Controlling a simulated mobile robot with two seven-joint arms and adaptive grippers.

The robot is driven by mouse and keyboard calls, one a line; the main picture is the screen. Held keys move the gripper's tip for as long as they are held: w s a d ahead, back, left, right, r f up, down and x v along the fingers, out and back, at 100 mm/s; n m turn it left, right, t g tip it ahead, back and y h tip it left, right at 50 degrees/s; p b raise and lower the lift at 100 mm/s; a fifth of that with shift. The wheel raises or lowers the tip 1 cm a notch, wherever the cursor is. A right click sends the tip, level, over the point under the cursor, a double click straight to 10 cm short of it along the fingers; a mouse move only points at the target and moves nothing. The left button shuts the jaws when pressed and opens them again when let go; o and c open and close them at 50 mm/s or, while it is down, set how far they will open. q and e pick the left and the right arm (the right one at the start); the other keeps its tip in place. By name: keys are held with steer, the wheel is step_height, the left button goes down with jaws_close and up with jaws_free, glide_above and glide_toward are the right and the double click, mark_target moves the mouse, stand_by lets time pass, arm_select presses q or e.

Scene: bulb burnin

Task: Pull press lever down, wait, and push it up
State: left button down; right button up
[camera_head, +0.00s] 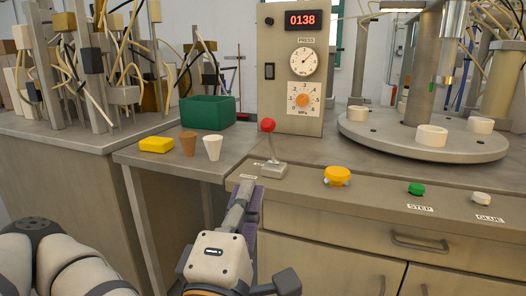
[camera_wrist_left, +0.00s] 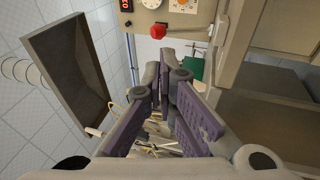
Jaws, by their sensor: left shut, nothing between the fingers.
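The press lever (camera_head: 272,150) has a red ball knob (camera_head: 267,125) on a thin metal stem. It stands nearly upright, leaning slightly left, on a small grey base at the bench front. The red knob also shows in the left wrist view (camera_wrist_left: 158,31), just beyond the fingertips. My left gripper (camera_head: 244,188) is shut and empty, with its purple-padded fingers pointing toward the lever from the front, below the knob. The fingers look apart from the lever. In the left wrist view the fingertips (camera_wrist_left: 167,62) are close together. My right gripper is not in view.
The press panel (camera_head: 290,75) behind the lever shows 0138 and two dials. A green bin (camera_head: 208,112), yellow block (camera_head: 156,145) and two cups stand left.

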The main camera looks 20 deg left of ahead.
arm_select(q)
steer(key=shift+d, duration=0.1)
steer(key=p, duration=0.2)
glide_toward(267, 131)
steer(key=x, duration=0.7)
steer(key=shift+f, duration=0.1)
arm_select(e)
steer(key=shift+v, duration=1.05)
